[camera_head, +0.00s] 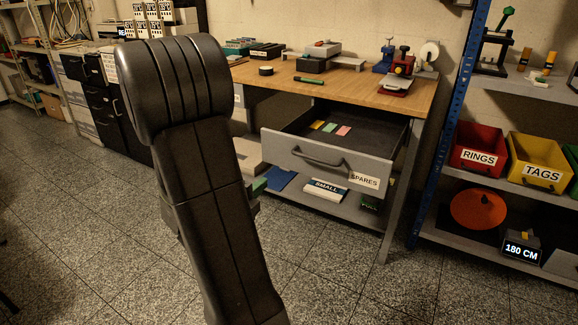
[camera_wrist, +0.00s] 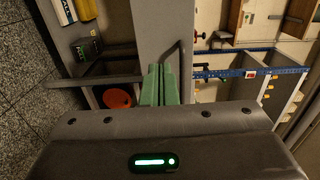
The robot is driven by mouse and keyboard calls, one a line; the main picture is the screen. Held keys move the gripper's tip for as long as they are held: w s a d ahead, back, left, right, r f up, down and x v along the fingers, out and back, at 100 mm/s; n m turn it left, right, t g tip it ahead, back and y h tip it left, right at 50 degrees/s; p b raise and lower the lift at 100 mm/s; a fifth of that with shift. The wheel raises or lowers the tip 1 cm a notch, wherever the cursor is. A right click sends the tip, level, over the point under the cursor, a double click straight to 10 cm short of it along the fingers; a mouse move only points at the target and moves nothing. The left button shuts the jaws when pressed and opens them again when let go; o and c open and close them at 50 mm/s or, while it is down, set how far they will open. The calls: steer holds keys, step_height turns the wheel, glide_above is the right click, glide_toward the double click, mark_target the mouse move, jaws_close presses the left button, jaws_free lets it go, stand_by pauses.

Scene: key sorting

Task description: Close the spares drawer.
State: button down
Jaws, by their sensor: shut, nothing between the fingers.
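The spares drawer (camera_head: 290,152) stands pulled out from under the wooden bench. Its grey front has a dark bar handle and a SPARES label. Inside lie a few coloured tags (camera_head: 330,127). My gripper is mostly hidden behind my arm in the head view; a green fingertip (camera_head: 259,186) shows just left of and below the drawer's left front corner. In the wrist view my gripper's green fingers (camera_wrist: 160,84) are shut together and empty. They point at the grey drawer front (camera_wrist: 163,30), with the handle (camera_wrist: 182,65) beside them. I cannot tell whether they touch it.
The bench top (camera_head: 345,87) carries tools and small boxes. A lower shelf under the drawer holds a box marked SMALL (camera_head: 325,190). A blue-post shelf with a red RINGS bin (camera_head: 478,150) and a yellow TAGS bin (camera_head: 537,165) stands right. The floor in front is clear.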

mark_target(292, 157)
steer(key=b+x, duration=0.2)
steer(key=x, duration=1.2)
